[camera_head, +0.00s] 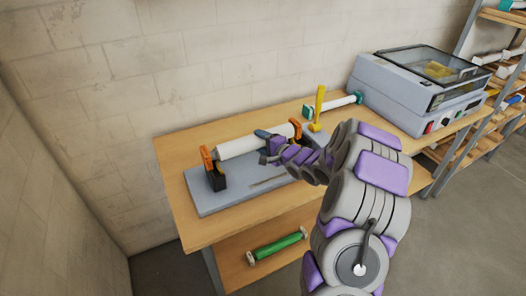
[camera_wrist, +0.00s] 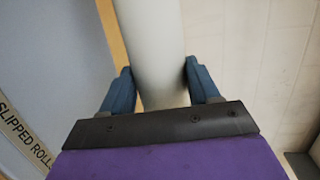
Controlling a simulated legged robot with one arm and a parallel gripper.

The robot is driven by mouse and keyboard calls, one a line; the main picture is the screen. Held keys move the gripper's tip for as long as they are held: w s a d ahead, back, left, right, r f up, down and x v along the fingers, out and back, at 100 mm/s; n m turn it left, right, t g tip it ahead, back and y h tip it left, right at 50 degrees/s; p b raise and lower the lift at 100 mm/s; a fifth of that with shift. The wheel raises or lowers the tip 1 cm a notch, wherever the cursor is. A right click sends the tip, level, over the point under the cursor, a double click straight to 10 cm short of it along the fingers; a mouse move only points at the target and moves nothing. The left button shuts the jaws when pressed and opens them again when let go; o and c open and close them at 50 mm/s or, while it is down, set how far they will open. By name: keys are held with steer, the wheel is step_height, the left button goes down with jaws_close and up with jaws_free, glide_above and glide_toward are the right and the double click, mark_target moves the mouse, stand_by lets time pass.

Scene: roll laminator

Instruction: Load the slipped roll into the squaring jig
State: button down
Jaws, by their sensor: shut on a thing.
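A white roll (camera_head: 237,147) lies lengthwise along the back of a grey jig base (camera_head: 225,198), between two black-and-orange end holders, the left one (camera_head: 216,178) and the right one (camera_head: 296,130). My gripper (camera_head: 263,146) is shut on the roll near its middle. In the wrist view the roll (camera_wrist: 158,50) passes between the two blue fingers (camera_wrist: 158,75), which press on its sides. My gripper and arm hide part of the roll and of the base. I cannot tell whether the roll rests in the holders or hangs just above them.
A yellow upright handle (camera_head: 319,106) stands behind the right holder. Another white roll with teal ends (camera_head: 335,105) lies near a grey laminator (camera_head: 415,92). A green roll (camera_head: 278,246) is on the lower shelf. A "SLIPPED ROLLS" label (camera_wrist: 24,135) shows. The wall is close behind.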

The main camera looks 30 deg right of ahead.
steer(key=d+f+b, duration=0.1)
steer(key=d+f, duration=0.2)
steer(key=shift+d+f+b, duration=0.3)
steer(key=shift+f+b, duration=0.1)
steer(key=shift+a, duration=0.3)
steer(key=c, duration=0.5)
jaws_free()
steer(key=shift+a+r, duration=0.1)
steer(key=shift+a, duration=0.2)
steer(key=shift+o, duration=1.2)
steer(key=shift+d, duration=0.3)
steer(key=shift+a, duration=0.1)
